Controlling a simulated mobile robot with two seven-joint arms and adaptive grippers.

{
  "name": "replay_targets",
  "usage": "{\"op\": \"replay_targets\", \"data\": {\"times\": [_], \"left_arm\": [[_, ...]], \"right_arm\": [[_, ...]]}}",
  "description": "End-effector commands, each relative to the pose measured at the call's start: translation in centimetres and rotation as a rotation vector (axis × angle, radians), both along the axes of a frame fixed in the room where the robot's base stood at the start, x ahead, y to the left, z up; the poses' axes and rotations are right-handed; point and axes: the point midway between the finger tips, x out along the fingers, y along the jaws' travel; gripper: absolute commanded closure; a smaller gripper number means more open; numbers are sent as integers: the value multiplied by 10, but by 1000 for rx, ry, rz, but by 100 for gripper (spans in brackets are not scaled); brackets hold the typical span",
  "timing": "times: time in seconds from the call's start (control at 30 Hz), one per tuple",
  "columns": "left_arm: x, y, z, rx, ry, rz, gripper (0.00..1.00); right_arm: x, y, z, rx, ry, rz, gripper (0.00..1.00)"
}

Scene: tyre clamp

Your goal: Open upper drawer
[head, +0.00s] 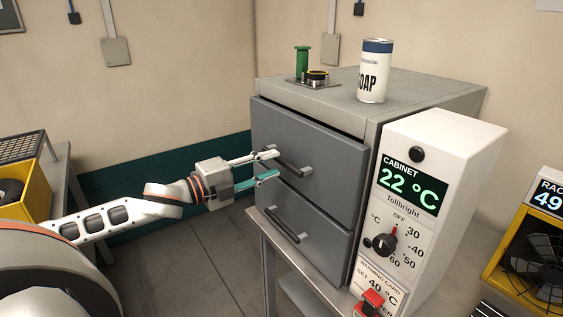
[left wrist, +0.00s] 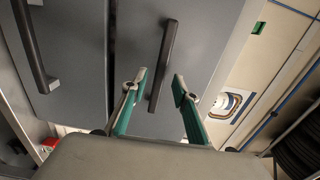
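The grey cabinet has an upper drawer (head: 325,152) and a lower drawer (head: 320,232), each with a dark bar handle. The upper handle (head: 292,161) is straight ahead of my left gripper (head: 269,166). The upper drawer looks shut or nearly so; a dark gap runs along its top edge. In the left wrist view the upper handle (left wrist: 163,62) lies between the two fingertips of my left gripper (left wrist: 159,83), which stand apart on either side of it. I cannot see contact with the bar. The lower handle (left wrist: 33,45) is off to the left there. My right gripper is not in view.
A soap can (head: 374,72) and a small plate with a green post (head: 302,62) stand on the cabinet top. A white control panel (head: 428,190) with a dial adjoins the right side. A yellow crate (head: 35,190) is at left.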

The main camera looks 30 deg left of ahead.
Motion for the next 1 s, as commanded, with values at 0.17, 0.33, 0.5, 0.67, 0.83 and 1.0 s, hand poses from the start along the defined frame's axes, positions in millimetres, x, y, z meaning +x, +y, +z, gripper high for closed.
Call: {"op": "replay_targets", "data": {"times": [0.17, 0.33, 0.5, 0.67, 0.83, 1.0], "left_arm": [[13, -5, 2, 2, -3, 1, 71], [25, -9, 2, -2, -1, 2, 71], [33, -13, 1, 1, 0, 2, 71], [37, -15, 0, 1, 1, 1, 71], [38, -16, 0, 2, 1, 0, 71], [38, -16, 0, 2, 1, 0, 76]], "right_arm": [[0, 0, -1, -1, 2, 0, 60], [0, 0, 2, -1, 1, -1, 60], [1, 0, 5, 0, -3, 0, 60], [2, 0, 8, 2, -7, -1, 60], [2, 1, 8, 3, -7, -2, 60], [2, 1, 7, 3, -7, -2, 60]]}}
